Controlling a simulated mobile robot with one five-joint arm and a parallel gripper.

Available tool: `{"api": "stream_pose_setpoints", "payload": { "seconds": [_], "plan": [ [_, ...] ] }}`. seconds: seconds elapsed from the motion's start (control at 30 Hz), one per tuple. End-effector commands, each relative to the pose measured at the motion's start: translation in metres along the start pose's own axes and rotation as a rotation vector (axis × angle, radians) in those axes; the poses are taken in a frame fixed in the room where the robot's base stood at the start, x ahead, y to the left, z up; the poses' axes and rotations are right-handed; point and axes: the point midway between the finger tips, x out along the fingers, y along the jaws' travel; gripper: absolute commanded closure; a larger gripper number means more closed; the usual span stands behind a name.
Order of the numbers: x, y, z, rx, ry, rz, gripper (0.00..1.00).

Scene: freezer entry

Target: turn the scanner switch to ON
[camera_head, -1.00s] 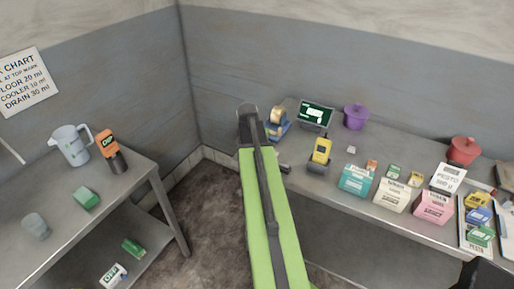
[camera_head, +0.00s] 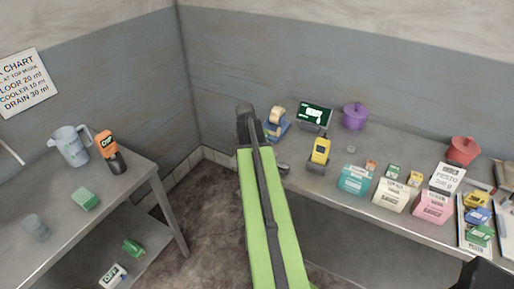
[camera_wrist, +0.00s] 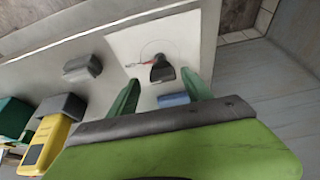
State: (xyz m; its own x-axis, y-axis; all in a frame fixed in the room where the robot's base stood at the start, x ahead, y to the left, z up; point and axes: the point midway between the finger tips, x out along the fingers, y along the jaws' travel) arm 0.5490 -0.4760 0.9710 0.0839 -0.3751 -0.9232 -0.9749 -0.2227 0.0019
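In the wrist view, a pale square plate (camera_wrist: 127,42) with a thin circle on it carries a dark knob or lever (camera_wrist: 161,70). I take this to be the switch; its lettering is not readable. My gripper (camera_wrist: 160,92) is open, its two green fingers apart, with the knob showing between and just beyond their tips. I cannot tell whether they touch it. A yellow handheld device (camera_wrist: 45,145), probably the scanner, is at lower left; it stands on the right bench in the head view (camera_head: 320,150). In the head view my arm hides the plate and fingertips.
A blue object (camera_wrist: 173,99) shows between the fingers. The right bench holds a tape dispenser (camera_head: 277,120), a screen (camera_head: 314,114), a purple pot (camera_head: 355,116) and several boxes.

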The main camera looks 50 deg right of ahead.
Motion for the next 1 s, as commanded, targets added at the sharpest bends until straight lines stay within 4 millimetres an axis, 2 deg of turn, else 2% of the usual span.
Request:
{"api": "stream_pose_setpoints", "payload": {
  "seconds": [0.27,0.43,0.57,1.0],
  "plan": [
    [-0.003,-0.001,0.001,-0.002,-0.001,-0.002,0.42],
    [-0.021,-0.001,-0.001,-0.002,-0.001,-0.003,0.42],
    [-0.048,0.0,-0.002,-0.002,-0.001,-0.003,0.42],
    [-0.156,0.002,-0.002,-0.002,-0.001,-0.002,0.42]
  ]
}}
